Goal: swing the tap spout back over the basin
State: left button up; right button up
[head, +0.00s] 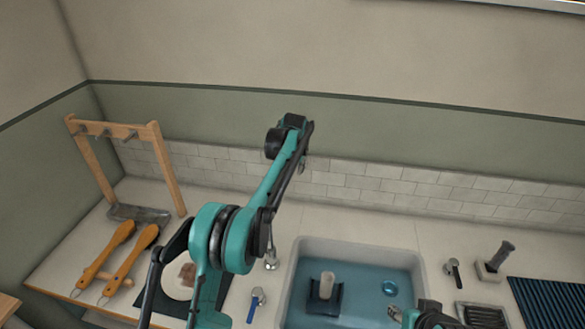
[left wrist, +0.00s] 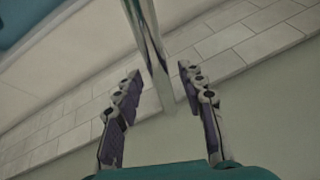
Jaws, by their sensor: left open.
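The basin (head: 415,262) is a white-rimmed sink with a blue interior at the lower middle right of the head view. The chrome tap (head: 271,260) stands at its left edge; my left arm hides much of it. In the left wrist view the spout (left wrist: 150,45), a shiny chrome tube, runs between the two fingers of my open left gripper (left wrist: 158,85). Contact with the fingers does not show. In the head view my left gripper (head: 303,160) is raised near the tiled wall. My right gripper (head: 415,316) is partly in view at the basin's lower right; its jaw opening is unclear.
A dark block with a pale cylinder (head: 327,284) is in the basin. Small levers with blue (head: 257,297) and dark (head: 453,268) parts flank it. A ribbed blue mat (head: 548,300) is right.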

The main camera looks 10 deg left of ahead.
pick_arm(q)
grip_shut()
jog(key=s+d+m+h, duration=0.3)
jog(key=s+d+m, duration=0.45)
jog(key=d, duration=0.35)
jog(key=s+d+m+g+h+p, duration=0.1)
jog(key=s+d+m, duration=0.3)
jog(key=s+m, duration=0.4)
jog(key=s+g+h, duration=0.1)
jog(key=s, duration=0.2)
jog(key=shift+s+g+h, duration=0.3)
jog(key=shift+s+h, duration=0.1)
jog(key=shift+s, duration=0.1)
